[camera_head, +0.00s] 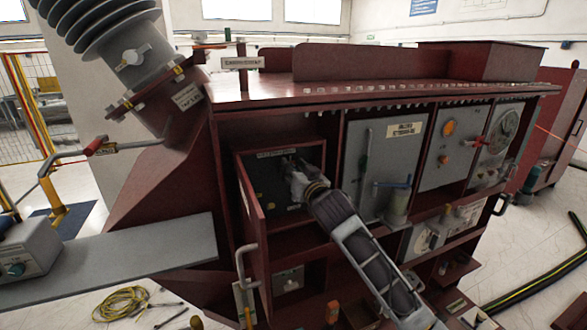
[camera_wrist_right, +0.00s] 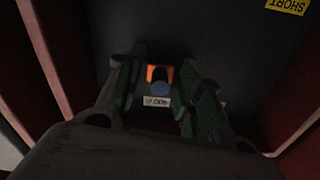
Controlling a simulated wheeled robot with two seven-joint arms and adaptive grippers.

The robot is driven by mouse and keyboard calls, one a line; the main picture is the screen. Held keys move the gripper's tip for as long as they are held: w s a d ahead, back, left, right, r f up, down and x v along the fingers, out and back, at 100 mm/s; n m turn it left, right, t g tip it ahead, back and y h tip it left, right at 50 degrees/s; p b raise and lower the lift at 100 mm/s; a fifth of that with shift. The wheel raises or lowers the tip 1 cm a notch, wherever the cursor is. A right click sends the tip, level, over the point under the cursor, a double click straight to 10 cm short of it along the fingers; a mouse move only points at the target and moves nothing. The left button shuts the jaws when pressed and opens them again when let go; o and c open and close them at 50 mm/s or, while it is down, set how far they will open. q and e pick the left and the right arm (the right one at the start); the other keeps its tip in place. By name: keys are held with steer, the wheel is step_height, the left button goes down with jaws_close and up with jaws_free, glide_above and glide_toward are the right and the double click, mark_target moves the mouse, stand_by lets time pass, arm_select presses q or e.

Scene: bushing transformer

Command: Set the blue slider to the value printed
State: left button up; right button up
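In the right wrist view a small round blue part (camera_wrist_right: 161,89), which looks like the blue slider, sits in front of an orange forked piece (camera_wrist_right: 160,72). A small white label (camera_wrist_right: 157,101) is just below it; its print is too small to read surely. My right gripper (camera_wrist_right: 161,75) has its fingers apart, one on each side of the blue part, with gaps visible; I cannot tell the depth between them. In the head view my right gripper (camera_head: 286,165) reaches into an open dark compartment (camera_head: 262,185) and hides the slider. My left gripper is not in view.
The compartment has red side walls and an open red door (camera_head: 250,205) with a handle at its left. A grey panel (camera_head: 375,145) with a blue-handled part stands right of the compartment. A grey shelf (camera_head: 110,262) juts out left.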

mark_target(262, 169)
stand_by(0.3)
jaws_close()
steer(key=shift+a, duration=0.15)
steer(key=shift+s+a, duration=0.55)
steer(key=shift+a, duration=0.7)
steer(key=shift+s+a, duration=0.5)
steer(key=shift+a, duration=0.75)
steer(key=shift+s+a, duration=0.55)
steer(key=shift+a, duration=0.7)
jaws_free()
